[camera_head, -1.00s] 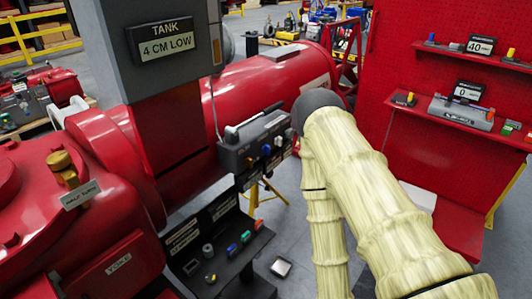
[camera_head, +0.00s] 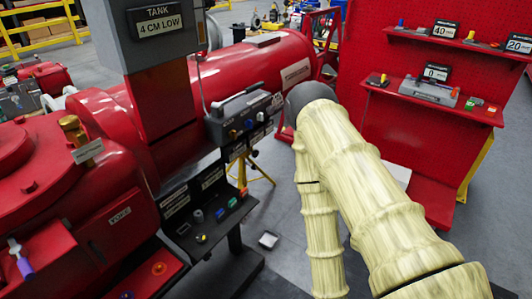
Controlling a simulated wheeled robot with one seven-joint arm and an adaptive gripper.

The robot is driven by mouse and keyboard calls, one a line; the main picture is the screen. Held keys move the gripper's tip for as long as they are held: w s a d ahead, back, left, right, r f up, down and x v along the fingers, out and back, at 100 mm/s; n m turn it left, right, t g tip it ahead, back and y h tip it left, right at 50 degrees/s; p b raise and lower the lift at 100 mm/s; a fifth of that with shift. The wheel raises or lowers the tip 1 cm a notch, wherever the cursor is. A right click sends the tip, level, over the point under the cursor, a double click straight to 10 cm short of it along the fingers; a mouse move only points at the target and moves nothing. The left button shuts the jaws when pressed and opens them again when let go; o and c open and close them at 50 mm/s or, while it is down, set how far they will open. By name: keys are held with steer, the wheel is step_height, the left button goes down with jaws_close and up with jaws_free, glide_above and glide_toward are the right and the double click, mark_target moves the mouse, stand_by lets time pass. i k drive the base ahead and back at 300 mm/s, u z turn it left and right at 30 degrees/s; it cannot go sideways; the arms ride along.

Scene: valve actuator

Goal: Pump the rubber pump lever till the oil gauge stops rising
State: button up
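A grey column (camera_head: 115,45) carries a display reading "TANK 4 CM LOW" (camera_head: 157,20). A dark control box (camera_head: 240,119) with several coloured knobs sits right of the column, in front of the red cylinder. A light grey bar (camera_head: 241,95) lies along its top; it may be the pump lever, but I cannot tell for sure. No label names a rubber pump lever that I can read. My cream-sleeved arm fills the right centre, bent at a dark joint right of the box. My gripper is out of view, so its state does not show.
A red actuator body (camera_head: 70,190) marked "YOKE" fills the left. A dark rack (camera_head: 190,213) with small parts stands below the box. A red panel (camera_head: 440,20) with shelves and number signs is at right.

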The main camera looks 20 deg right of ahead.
mark_target(248, 90)
steer(key=u, duration=0.05)
steer(key=k, duration=0.65)
steer(key=z, duration=0.8)
steer(key=i, duration=1.25)
steer(key=u, duration=0.45)
